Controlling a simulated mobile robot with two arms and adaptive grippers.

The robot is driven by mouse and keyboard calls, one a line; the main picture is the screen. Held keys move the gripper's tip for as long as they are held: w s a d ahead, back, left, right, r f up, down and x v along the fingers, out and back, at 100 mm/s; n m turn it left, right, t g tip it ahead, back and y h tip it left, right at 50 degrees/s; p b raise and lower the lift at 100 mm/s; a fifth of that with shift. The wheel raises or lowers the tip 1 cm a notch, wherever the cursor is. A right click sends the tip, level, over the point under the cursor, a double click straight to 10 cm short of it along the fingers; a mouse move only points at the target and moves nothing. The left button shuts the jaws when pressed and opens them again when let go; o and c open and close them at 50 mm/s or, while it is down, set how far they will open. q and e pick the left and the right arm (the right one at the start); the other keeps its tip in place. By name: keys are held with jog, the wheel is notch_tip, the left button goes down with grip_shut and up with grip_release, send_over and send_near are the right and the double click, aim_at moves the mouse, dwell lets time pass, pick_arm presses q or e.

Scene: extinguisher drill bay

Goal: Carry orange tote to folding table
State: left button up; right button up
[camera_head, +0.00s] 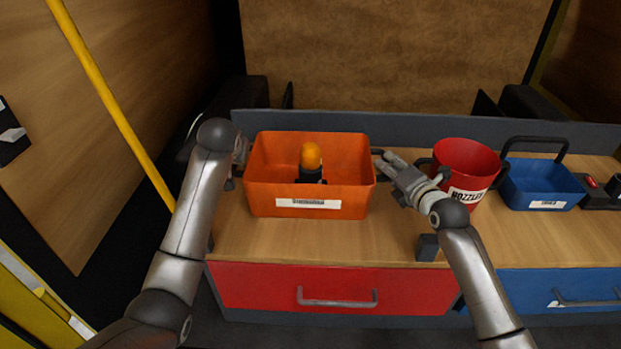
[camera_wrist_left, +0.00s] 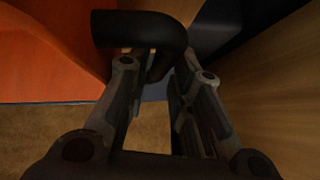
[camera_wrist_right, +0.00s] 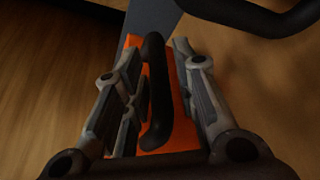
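The orange tote (camera_head: 270,190) sits on the wooden top of a workbench, with a white label on its front and a dark handle at each end. A black thing with a rounded orange top (camera_head: 311,157) stands inside it. My left gripper (camera_head: 240,160) is at the left end; in the left wrist view its parted fingers (camera_wrist_left: 155,60) are around the dark left handle (camera_wrist_left: 140,28). My right gripper (camera_head: 383,165) is at the right end; its parted fingers (camera_wrist_right: 158,60) straddle the right handle (camera_wrist_right: 156,95), with orange showing between. No folding table is in view.
A red bucket (camera_head: 468,158) labelled for nozzles stands close to my right gripper. Right of it is a blue tote (camera_head: 541,188) with a dark handle. The bench (camera_head: 335,243) has red and blue drawers below. A yellow pole (camera_head: 115,115) slants at the left.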

pick_arm(q)
jog(key=shift+w+a+f, duration=0.1)
jog(key=shift+w+f, duration=0.25)
jog(key=shift+f, duration=0.05)
pick_arm(e)
jog(key=shift+w+a, duration=0.25)
jog(key=shift+w, duration=0.25)
pick_arm(q)
grip_shut()
pick_arm(e)
jog(key=shift+f, duration=0.1)
grip_shut()
pick_arm(q)
jog(key=shift+w+r, duration=0.1)
jog(key=shift+r, duration=0.05)
pick_arm(e)
jog(key=shift+w+r, duration=0.1)
jog(key=shift+r, duration=0.15)
